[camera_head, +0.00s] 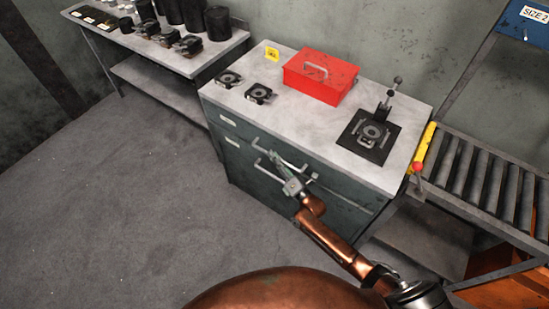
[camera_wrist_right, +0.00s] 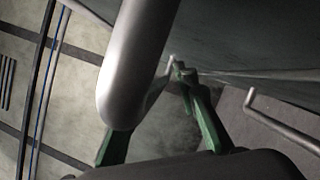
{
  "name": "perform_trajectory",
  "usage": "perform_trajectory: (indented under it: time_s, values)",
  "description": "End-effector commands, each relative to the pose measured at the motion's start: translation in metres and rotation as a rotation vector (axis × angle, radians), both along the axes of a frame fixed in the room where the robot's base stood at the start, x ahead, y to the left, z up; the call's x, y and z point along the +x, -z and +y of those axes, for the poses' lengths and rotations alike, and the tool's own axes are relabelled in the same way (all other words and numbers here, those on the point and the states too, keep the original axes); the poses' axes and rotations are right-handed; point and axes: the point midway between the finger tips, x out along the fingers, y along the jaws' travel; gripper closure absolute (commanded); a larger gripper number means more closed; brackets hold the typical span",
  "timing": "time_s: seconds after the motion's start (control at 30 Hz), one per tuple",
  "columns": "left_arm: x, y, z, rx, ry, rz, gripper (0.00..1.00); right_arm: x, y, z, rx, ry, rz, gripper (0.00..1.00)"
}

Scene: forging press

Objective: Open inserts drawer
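A grey-green cabinet (camera_head: 247,170) has two stacked drawers with bar handles, an upper drawer (camera_head: 229,122) and a lower drawer (camera_head: 232,142). Both look closed. Their labels are too small to read, so I cannot tell which is the inserts drawer. My right gripper (camera_head: 279,163) is at the cabinet front, among the handles. In the right wrist view, its green fingers (camera_wrist_right: 178,72) converge and the tips look together, with nothing visible between them. A thick metal handle (camera_wrist_right: 130,85) passes in front of the left finger and hides part of it. My left gripper is not in view.
A red toolbox (camera_head: 321,77), black inserts (camera_head: 260,94) and a black fixture (camera_head: 368,135) stand on the cabinet top. A roller conveyor (camera_head: 480,175) stands to the right and a side bench (camera_head: 160,55) to the left. The floor in front and left is clear. Another handle end (camera_wrist_right: 250,98) is near the gripper.

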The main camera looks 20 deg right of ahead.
Motion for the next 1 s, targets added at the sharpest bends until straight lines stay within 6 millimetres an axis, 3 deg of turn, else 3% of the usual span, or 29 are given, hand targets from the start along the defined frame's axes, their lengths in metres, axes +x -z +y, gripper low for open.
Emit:
perform_trajectory:
  time_s: [0.2,0.6,1.0]
  values:
    - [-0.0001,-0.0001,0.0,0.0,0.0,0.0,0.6,0.0001,-0.0002,0.0004,0.001,0.0,0.0,0.73]
    - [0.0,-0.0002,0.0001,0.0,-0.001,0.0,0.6,0.0,-0.0003,0.0004,0.001,0.0,0.0,1.0]
    - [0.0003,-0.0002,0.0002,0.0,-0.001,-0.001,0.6,-0.0001,-0.0002,0.0002,0.001,0.0,0.0,1.0]
